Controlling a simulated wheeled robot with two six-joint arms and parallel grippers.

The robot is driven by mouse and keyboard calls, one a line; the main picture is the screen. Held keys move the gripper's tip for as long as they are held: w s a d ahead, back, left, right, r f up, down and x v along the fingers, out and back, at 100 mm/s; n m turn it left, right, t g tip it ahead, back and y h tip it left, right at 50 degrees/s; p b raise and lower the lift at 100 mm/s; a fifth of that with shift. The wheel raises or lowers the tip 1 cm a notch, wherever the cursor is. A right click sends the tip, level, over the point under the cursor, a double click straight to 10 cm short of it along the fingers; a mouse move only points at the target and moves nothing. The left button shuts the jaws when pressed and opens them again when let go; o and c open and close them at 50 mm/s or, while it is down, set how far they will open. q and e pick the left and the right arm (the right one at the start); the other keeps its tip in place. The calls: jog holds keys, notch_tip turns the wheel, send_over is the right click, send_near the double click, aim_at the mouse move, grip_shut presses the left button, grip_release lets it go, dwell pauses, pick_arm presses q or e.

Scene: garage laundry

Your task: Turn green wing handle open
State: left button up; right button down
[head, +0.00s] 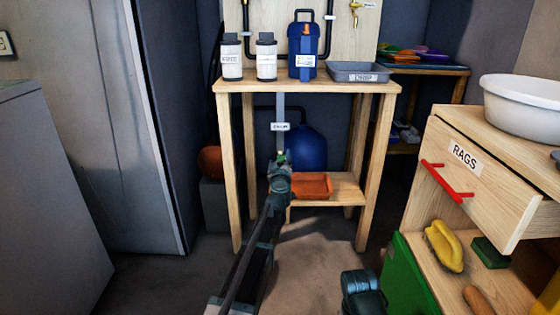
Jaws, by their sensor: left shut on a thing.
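A small bit of green, which looks like the green wing handle (281,156), shows just past the tip of my left gripper (280,164). It sits low on the grey vertical pipe (281,107), below a small white label (281,127) and under the table top. My left gripper reaches in from below and is shut on the handle, hiding most of it. How far the handle is turned cannot be told. A dark part of my right arm (364,292) shows at the bottom edge; its fingers cannot be made out.
The wooden table (310,87) holds two white bottles, a blue jug (303,48) and a grey tray (358,72). An orange tray (311,186) and a blue round vessel (304,147) are underneath. The rags drawer (482,174) stands open at right. A brass tap (355,9) is above.

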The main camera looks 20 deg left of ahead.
pick_arm(q)
jog(key=n, duration=0.5)
jog(key=shift+f, duration=0.1)
jog(key=n, duration=0.5)
jog(key=shift+a, duration=0.1)
jog(key=shift+s+n, duration=0.1)
jog(key=shift+n, duration=0.4)
jog(key=o, duration=1.2)
jog(key=v, duration=1.3)
jog(key=shift+s, duration=0.35)
